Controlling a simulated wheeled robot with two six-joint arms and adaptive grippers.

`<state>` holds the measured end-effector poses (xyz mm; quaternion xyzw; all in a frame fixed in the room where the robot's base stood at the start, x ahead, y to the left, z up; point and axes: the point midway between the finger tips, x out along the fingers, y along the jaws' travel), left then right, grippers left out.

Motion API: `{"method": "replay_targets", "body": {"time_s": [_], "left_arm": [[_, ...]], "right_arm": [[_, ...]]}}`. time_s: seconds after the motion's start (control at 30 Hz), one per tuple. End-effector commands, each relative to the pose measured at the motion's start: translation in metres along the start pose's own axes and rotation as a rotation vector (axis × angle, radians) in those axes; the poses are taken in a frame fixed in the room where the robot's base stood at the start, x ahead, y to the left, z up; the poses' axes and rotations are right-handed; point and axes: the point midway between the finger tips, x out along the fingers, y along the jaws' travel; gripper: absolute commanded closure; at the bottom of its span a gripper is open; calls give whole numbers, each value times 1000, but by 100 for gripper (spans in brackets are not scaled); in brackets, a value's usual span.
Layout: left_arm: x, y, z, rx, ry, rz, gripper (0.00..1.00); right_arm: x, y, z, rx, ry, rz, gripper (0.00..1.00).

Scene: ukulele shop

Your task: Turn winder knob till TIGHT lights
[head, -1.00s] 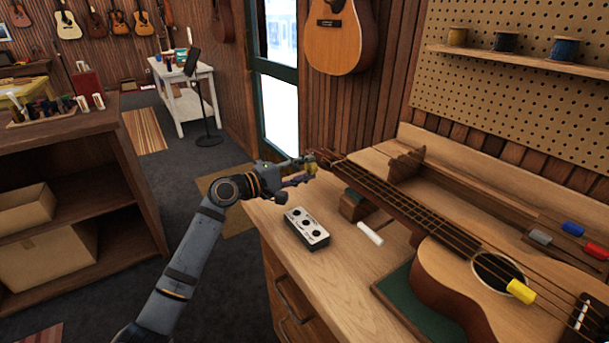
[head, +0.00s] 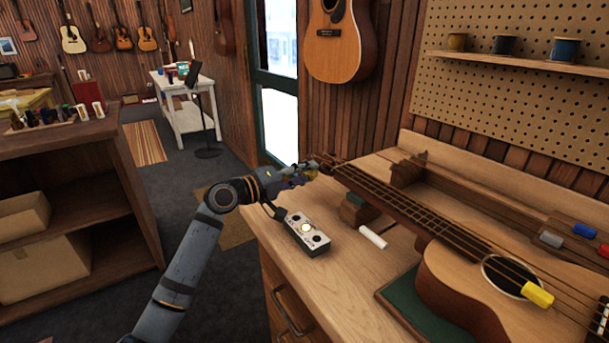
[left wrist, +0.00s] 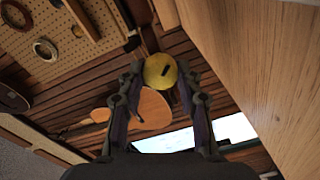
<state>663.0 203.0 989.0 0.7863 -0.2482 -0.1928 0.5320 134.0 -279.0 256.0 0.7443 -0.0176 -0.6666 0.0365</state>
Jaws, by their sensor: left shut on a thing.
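The ukulele (head: 455,287) lies on the workbench with its neck running to the back left. The yellow winder knob (left wrist: 160,71) sits between the fingertips in the left wrist view, with a dark slot mark on its face. My left gripper (head: 308,172) is shut on the knob beside the headstock. The small indicator box (head: 317,245) lies on the bench just below the gripper. Its middle lamp (head: 306,228) glows warm white and the lamp at its near end is dark. My right gripper is not in view.
A white cylinder (head: 373,238) lies on the bench beside the ukulele neck, near a neck support block (head: 356,211). A yellow piece (head: 537,294) lies over the strings. A wooden rack stands behind the neck. The bench front is clear.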

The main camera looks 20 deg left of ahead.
Motion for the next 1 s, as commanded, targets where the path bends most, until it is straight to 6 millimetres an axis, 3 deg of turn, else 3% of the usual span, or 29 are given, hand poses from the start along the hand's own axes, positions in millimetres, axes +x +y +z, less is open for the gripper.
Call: {"method": "replay_targets", "body": {"time_s": [0.27, 0.3, 0.37, 0.67, 1.0], "left_arm": [[0, -2, 1, -2, -4, -5, 96], [0, -2, 1, -2, -4, -5, 62], [0, -2, 1, -2, -4, -5, 55], [-2, -1, 0, 0, -1, -3, 55], [-51, -3, 1, 4, -4, -10, 55]], "right_arm": [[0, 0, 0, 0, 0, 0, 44], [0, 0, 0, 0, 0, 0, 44], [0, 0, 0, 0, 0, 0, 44], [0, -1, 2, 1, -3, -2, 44], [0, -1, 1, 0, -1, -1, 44]]}}
